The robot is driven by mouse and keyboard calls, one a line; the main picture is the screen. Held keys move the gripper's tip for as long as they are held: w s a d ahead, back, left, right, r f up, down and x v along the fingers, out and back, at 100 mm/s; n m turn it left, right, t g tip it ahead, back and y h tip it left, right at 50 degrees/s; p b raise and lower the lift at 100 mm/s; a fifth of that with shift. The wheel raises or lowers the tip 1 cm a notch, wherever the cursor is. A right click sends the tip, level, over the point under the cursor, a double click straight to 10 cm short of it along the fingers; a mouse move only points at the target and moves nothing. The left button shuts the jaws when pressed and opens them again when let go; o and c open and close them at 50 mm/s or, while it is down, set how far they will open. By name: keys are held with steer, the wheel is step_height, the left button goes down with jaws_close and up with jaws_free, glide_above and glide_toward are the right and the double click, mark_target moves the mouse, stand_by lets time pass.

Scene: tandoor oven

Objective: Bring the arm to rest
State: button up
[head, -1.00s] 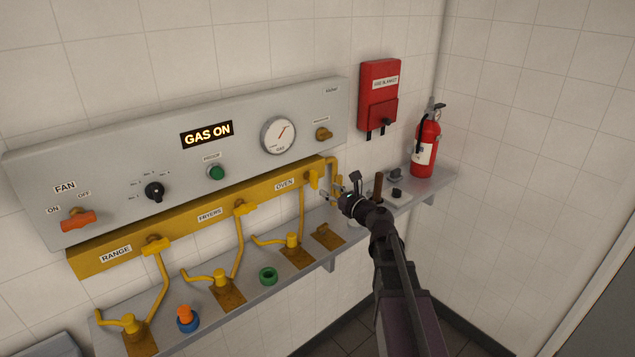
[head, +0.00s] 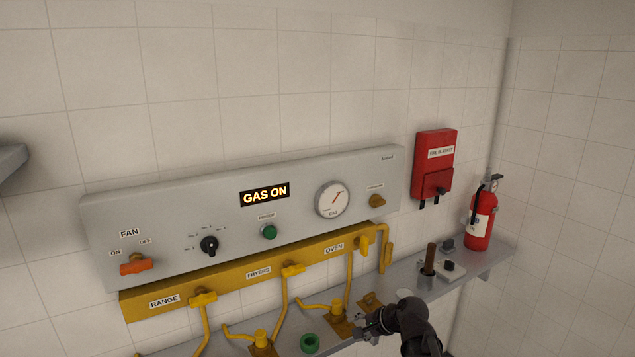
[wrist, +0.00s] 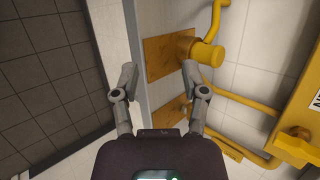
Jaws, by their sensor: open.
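My gripper (head: 364,332) is at the bottom of the head view, in front of the shelf below the oven label. Its two fingers are spread apart with nothing between them, as the wrist view (wrist: 160,75) shows. In the wrist view, a yellow cylinder fitting (wrist: 206,55) on a yellow plate (wrist: 160,58) lies just beyond the fingertips, apart from them as far as I can tell. My forearm leaves the picture at the lower right.
The grey shelf (head: 408,287) carries a green ring (head: 311,343), pipe fittings and a red extinguisher (head: 481,215). Above it are the yellow manifold (head: 225,275) and a control panel (head: 160,215) reading GAS ON. A red fire-blanket box (head: 434,170) hangs right. Dark tiled floor (wrist: 45,80) is clear.

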steer(key=s+d+f+n+g+h, duration=0.2)
steer(key=s+d+n+h, duration=0.1)
steer(key=s+n, duration=0.2)
steer(key=s+d+f+n+g+h, duration=0.3)
steer(key=s+n+h, duration=0.1)
steer(key=s, duration=0.4)
steer(key=shift+d+f+n+g, duration=0.2)
steer(key=shift+f+n+g, duration=0.15)
steer(key=shift+n, duration=0.55)
stand_by(1.0)
